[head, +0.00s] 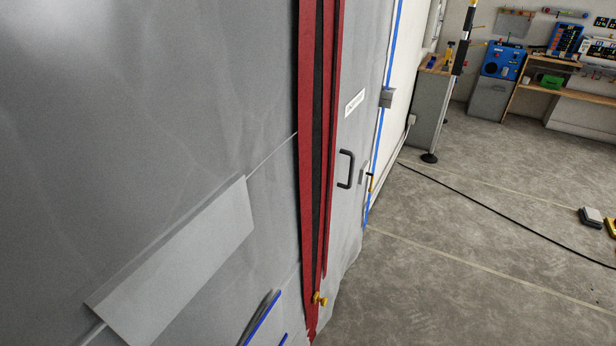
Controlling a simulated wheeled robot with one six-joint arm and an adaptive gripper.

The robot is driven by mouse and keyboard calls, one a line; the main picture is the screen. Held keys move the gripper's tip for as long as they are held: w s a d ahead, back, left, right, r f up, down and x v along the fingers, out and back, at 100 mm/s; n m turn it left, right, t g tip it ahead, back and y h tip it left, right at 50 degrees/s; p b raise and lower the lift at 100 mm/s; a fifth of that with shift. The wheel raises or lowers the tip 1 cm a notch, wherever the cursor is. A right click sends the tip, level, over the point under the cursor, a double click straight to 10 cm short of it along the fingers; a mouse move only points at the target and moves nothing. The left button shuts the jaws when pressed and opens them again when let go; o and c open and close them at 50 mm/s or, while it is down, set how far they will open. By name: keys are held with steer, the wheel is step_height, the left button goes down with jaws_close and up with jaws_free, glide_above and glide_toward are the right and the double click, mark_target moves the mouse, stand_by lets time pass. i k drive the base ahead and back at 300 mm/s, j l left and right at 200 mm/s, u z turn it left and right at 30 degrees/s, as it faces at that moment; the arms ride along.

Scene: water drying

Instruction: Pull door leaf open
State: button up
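A grey door leaf (352,130) stands upright right of centre in the head view, seen at a steep angle. It carries a black bar handle (346,169) and a white label (355,102) above it. A blue strip (378,130) runs down along its right side, with a small grey fitting (387,97) there. Red and black vertical strips (306,120) run along its left side. I cannot tell whether the leaf stands slightly ajar. My gripper is not in view, and nothing visible touches the handle.
A large grey panel (150,120) with a pale plate (185,265) fills the left, close to the camera. The floor (470,270) at right is mostly clear, crossed by a black cable (480,204). Workbenches (555,92) stand behind.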

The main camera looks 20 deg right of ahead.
mark_target(357, 21)
steer(key=l+u, duration=0.5)
steer(key=l, duration=0.8)
steer(key=k, duration=0.05)
